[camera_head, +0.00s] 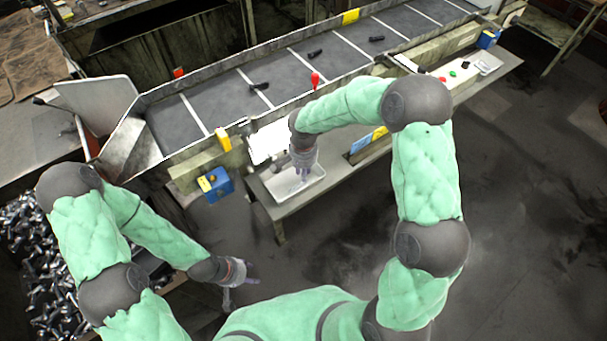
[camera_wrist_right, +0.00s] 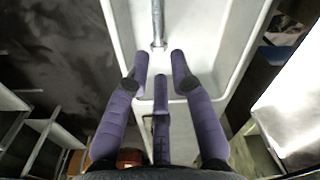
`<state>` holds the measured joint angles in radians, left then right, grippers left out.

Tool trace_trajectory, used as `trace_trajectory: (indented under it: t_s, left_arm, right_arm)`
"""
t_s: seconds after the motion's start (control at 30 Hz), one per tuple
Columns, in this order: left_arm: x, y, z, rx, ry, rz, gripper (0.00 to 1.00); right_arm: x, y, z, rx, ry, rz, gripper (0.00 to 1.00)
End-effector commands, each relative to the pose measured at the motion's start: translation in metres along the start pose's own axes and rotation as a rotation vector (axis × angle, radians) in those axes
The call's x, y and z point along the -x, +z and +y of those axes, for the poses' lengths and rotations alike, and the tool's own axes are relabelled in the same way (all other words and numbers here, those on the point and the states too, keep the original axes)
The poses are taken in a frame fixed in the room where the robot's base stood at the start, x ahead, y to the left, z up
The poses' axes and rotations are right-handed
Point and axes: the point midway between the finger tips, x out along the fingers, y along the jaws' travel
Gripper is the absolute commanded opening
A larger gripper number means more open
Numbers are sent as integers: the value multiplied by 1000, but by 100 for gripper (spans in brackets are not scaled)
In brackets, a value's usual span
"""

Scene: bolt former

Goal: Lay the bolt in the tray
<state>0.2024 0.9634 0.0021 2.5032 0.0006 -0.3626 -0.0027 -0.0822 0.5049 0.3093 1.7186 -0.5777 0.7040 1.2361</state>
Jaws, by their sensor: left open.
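The white tray (camera_head: 276,190) stands on the ledge in front of the conveyor. It also fills the upper middle of the right wrist view (camera_wrist_right: 205,82). A grey metal bolt (camera_wrist_right: 157,22) lies in it, running away from the gripper, with its far end cut off by the frame. My right gripper (camera_head: 303,175) is over the tray. Its purple fingers (camera_wrist_right: 158,62) are spread and empty, with the bolt just beyond the fingertips. The bolt is hard to make out in the head view. My left gripper (camera_head: 241,281) is open and empty, low at the lower left, away from the tray.
The conveyor (camera_head: 225,102) carries several dark bolts (camera_head: 315,53). A heap of bolts (camera_head: 30,250) lies at the lower left. The floor (camera_head: 530,220) at right is clear.

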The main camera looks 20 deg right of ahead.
Motion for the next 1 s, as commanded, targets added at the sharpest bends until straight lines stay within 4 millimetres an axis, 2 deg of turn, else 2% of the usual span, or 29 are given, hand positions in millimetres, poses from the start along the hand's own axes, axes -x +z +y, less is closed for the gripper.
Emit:
trace_trajectory:
  t_s: [0.2,0.43,0.63,1.0]
  left_arm:
    - [5,1,2,0,0,-1,50]
    - [8,1,3,0,0,-1,50]
    - [9,1,3,0,0,-1,50]
    - [9,1,3,0,0,-1,50]
  right_arm:
    - [47,0,0,0,-1,1,24]
    - [81,0,0,0,-1,0,24]
    - [92,0,0,1,2,-1,24]
    - [92,1,0,1,2,-2,24]
